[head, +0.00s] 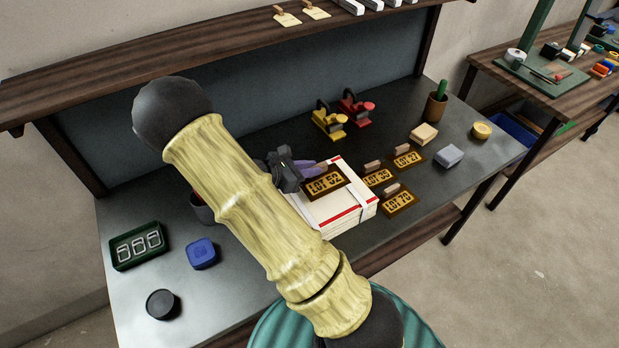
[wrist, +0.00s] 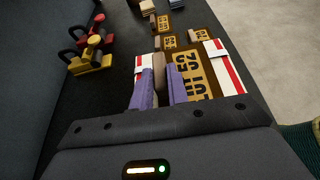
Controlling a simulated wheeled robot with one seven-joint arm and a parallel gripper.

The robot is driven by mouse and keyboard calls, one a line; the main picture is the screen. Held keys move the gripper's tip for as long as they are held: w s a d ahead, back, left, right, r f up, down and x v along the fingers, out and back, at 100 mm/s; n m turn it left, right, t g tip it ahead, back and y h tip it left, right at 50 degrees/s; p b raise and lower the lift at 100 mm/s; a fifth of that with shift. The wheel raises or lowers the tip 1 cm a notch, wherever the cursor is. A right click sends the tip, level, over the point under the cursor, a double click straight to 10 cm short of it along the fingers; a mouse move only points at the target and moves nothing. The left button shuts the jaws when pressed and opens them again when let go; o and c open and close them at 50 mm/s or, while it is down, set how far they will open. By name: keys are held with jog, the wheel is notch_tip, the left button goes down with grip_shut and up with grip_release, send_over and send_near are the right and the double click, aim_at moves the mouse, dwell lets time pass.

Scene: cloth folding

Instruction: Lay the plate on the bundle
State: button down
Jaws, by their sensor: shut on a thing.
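The brown plate marked LOT 52 (head: 324,184) is over the top of the white bundle (head: 335,213), which has red stripes and a pale strap. My gripper (head: 312,168) comes from the left and is shut on the plate's upright handle. In the wrist view the purple fingers (wrist: 159,87) close around that handle, and the plate (wrist: 196,72) lies to their right, with the bundle (wrist: 230,68) showing past its edges. The plate looks about flat. I cannot tell whether it touches the bundle or hovers just above it.
Several other lot plates, such as LOT 70 (head: 398,200) and LOT 27 (head: 407,158), lie right of the bundle. Yellow (head: 329,121) and red (head: 354,106) clamp-like tools stand behind. A green tray (head: 137,246), a blue box (head: 201,253) and a black round item (head: 161,304) are at left.

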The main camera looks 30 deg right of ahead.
jog(key=shift+f, duration=2.05)
jog(key=shift+f, duration=0.15)
jog(key=c, duration=1.4)
grip_release()
jog(key=shift+o, duration=0.2)
jog(key=shift+a+r, duration=0.2)
jog(key=v, duration=1.1)
jog(key=shift+a+b, duration=0.35)
jog(key=shift+b, duration=0.1)
jog(key=shift+d+r, duration=0.15)
jog(key=shift+d, duration=0.05)
